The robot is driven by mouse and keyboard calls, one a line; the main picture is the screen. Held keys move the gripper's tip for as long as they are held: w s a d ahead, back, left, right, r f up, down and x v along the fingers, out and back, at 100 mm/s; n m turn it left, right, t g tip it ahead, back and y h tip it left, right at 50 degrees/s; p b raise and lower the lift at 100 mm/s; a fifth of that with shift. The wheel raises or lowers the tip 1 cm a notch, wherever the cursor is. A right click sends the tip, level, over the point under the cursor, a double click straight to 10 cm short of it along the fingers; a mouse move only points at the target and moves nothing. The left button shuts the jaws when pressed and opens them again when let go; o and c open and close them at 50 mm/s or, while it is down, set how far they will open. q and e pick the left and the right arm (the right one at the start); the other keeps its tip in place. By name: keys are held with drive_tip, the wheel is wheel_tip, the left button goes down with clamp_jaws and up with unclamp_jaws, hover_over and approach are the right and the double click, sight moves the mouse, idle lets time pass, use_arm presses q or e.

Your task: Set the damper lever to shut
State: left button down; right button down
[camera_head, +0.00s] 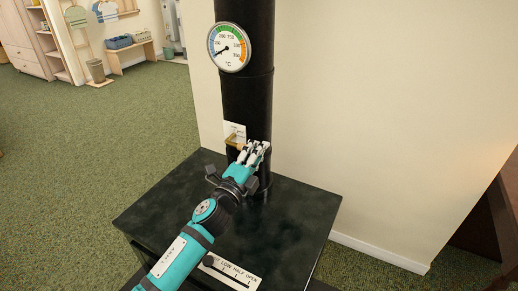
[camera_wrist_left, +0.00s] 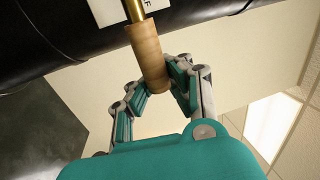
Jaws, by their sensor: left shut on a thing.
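The damper lever has a brass rod and a wooden handle (camera_wrist_left: 148,52) in the left wrist view. In the head view its brass-coloured part (camera_head: 235,142) shows on the black stovepipe (camera_head: 246,100), just left of my fingers. My left gripper (camera_head: 255,151) is at the pipe, and in the left wrist view its fingers (camera_wrist_left: 157,85) are on both sides of the handle's end, shut on it. A white label plate (camera_head: 235,130) sits behind the lever; its words are too small to read. My right gripper is not in view.
A round temperature gauge (camera_head: 229,47) is on the pipe above. The dark stove top (camera_head: 290,215) lies below my arm, with a white "LOW HALF OPEN" scale (camera_head: 235,271) at its front. A pale wall (camera_head: 390,110) stands behind; green carpet (camera_head: 90,165) is open at left.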

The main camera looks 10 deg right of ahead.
use_arm(q)
drive_tip(key=shift+a+f+m, duration=0.1)
drive_tip(key=shift+f+m, duration=0.2)
drive_tip(key=shift+f, duration=0.35)
drive_tip(key=c, duration=1.9)
unclamp_jaws()
drive_tip(key=o, duration=0.7)
drive_tip(key=shift+s+a+r, duration=0.3)
drive_tip(key=shift+a, duration=0.15)
drive_tip(key=shift+o, duration=0.2)
drive_tip(key=shift+d+r, duration=0.1)
drive_tip(key=shift+d, duration=0.2)
drive_tip(key=v, duration=1.2)
drive_tip(key=shift+a, duration=0.15)
